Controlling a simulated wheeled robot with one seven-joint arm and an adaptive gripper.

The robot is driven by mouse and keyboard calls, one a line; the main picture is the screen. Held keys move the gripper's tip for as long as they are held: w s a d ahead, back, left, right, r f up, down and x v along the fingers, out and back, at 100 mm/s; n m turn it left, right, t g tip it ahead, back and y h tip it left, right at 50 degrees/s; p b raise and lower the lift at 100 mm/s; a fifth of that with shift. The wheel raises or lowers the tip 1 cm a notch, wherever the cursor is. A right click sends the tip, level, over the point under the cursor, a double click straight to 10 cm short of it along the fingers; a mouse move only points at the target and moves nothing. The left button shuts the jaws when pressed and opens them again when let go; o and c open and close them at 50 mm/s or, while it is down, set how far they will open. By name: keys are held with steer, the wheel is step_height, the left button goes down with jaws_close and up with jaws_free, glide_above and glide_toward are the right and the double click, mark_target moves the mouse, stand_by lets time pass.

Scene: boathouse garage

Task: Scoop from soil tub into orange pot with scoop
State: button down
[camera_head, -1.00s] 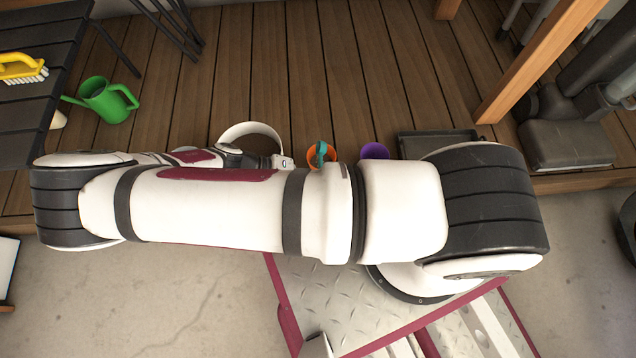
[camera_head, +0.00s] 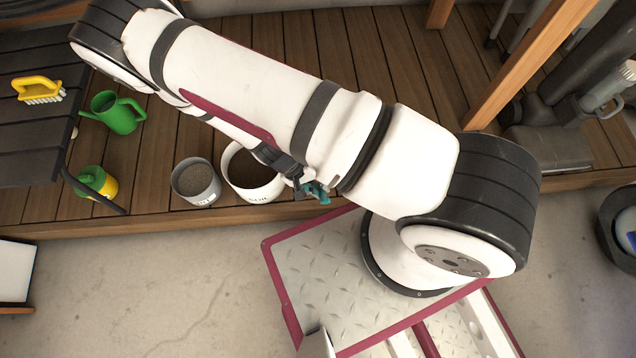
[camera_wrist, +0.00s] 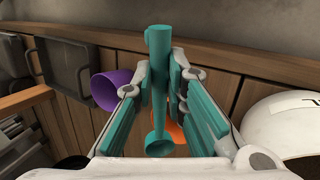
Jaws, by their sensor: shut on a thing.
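My gripper (camera_head: 299,180) is shut on the teal scoop (camera_head: 318,193), at the front edge of the wooden deck beside the soil tub. In the wrist view the scoop (camera_wrist: 160,75) stands between the two fingers (camera_wrist: 160,85). I cannot tell whether it holds any soil. The soil tub (camera_head: 228,160) is a white round tub of dark soil, just left of my gripper; its white side shows at the right of the wrist view (camera_wrist: 272,115). The orange pot (camera_wrist: 176,132) is partly seen behind the scoop in the wrist view; my arm hides it in the head view.
A purple pot (camera_wrist: 108,90) lies beyond my left finger. A second tub of grey grit (camera_head: 196,183) stands left of the soil tub. Green watering can (camera_head: 115,113), yellow-green can (camera_head: 97,183) and yellow brush (camera_head: 38,90) are further left. A wooden post (camera_head: 520,65) rises at right.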

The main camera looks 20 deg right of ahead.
steer(key=shift+s+d+r+t+y+p, duration=0.15)
steer(key=shift+y+p, duration=0.1)
steer(key=shift+y, duration=0.25)
steer(key=shift+w+d+r+t+y+p, duration=0.15)
steer(key=shift+y+p, duration=0.1)
steer(key=shift+y, duration=0.25)
steer(key=shift+s+d+t+y+p, duration=0.15)
steer(key=shift+y+p, duration=0.1)
steer(key=shift+y, duration=0.25)
steer(key=shift+d+r+m+t+y, duration=0.2)
steer(key=shift+t+y, duration=0.1)
steer(key=shift+y, duration=0.65)
steer(key=shift+d+r+m+t+y, duration=0.1)
steer(key=shift+r+t+y, duration=0.15)
steer(key=shift+y, duration=0.7)
